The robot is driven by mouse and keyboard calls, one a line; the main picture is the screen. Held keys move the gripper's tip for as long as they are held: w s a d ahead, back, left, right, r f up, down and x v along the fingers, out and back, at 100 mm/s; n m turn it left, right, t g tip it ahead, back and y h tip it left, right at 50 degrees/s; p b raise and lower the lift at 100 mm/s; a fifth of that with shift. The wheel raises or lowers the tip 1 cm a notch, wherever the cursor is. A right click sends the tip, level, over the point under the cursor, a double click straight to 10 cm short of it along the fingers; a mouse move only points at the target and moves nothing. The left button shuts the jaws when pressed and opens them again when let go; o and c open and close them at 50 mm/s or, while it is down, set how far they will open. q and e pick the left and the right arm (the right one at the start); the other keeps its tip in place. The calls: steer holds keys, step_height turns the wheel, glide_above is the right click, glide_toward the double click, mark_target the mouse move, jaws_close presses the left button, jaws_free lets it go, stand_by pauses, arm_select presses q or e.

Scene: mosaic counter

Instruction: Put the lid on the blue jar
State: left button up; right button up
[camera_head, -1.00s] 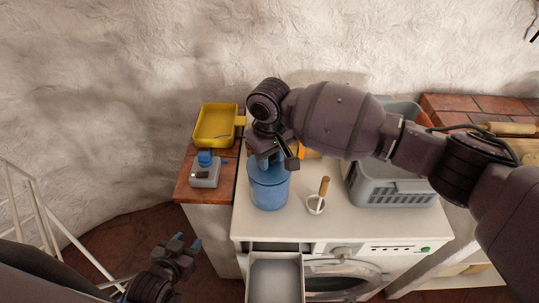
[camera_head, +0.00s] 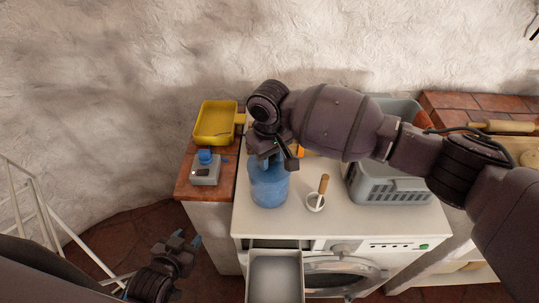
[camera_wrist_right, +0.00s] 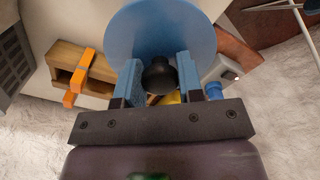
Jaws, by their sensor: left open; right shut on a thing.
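The blue jar (camera_head: 268,188) stands upright on the white washing machine top. My right gripper (camera_head: 268,150) is directly over the jar. In the right wrist view, my right gripper (camera_wrist_right: 158,80) is shut on the black knob (camera_wrist_right: 159,76) of a round blue lid (camera_wrist_right: 160,30). The lid hides the jar in that view. In the head view the arm hides most of the lid, and I cannot tell whether it touches the jar's rim. My left gripper (camera_head: 187,243) is open and empty, low at the left, away from the counter.
A grey basket (camera_head: 390,188) is further right. A yellow tray (camera_head: 214,124) and a small grey box with a blue top (camera_head: 205,172) sit on the left tiled counter. An open drawer (camera_head: 275,276) juts out in front.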

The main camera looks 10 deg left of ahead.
steer(key=shift+f+p, duration=0.1)
steer(key=shift+p, duration=0.4)
stand_by(0.4)
steer(key=o, duration=1)
steer(key=shift+o, duration=0.6)
steer(key=o, duration=0.4)
